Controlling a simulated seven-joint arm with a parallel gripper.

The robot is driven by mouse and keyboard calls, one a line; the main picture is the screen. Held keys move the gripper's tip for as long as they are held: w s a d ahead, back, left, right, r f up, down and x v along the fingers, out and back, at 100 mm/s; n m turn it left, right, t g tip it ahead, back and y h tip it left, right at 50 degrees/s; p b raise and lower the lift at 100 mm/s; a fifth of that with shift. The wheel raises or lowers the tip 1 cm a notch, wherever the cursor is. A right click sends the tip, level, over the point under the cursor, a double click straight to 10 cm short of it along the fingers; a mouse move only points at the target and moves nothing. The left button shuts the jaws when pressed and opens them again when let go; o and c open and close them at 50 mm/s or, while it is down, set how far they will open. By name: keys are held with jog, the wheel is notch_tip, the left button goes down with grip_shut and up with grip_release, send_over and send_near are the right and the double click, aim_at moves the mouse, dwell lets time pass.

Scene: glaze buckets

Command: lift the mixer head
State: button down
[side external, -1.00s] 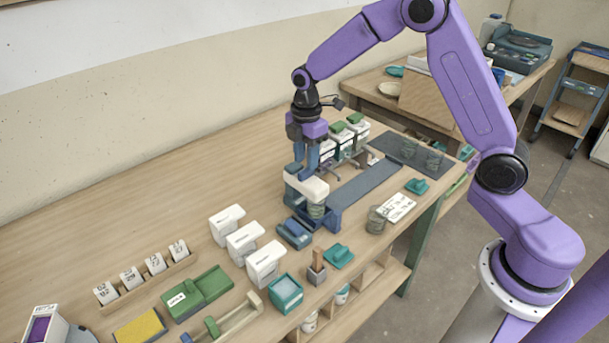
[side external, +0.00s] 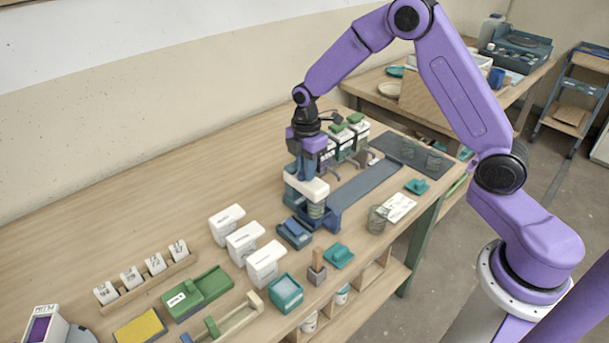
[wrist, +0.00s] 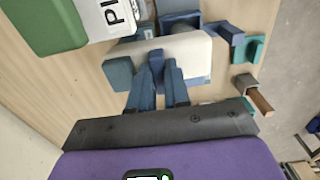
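The mixer stands on the table with a blue frame and a white mixer head (side external: 308,187). The head looks level, with a blue-green block at its rear end. A greenish, see-through bucket (side external: 316,211) is below the head's front. My gripper (side external: 303,176) points down at the head's rear half. In the wrist view the white head (wrist: 193,48) lies across my gripper (wrist: 162,68).
White-lidded containers (side external: 243,242) stand left of the mixer. Several green- and white-topped containers (side external: 345,137) stand close behind it. A blue tray (side external: 294,233), a teal piece (side external: 338,255) and a clear jar (side external: 377,219) lie in front. Bare table lies to the left.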

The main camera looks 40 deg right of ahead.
jog(key=shift+r, duration=3.05)
jog(key=c, duration=1.2)
grip_release()
jog(key=shift+o, duration=0.2)
notch_tip(320, 180, up, 7)
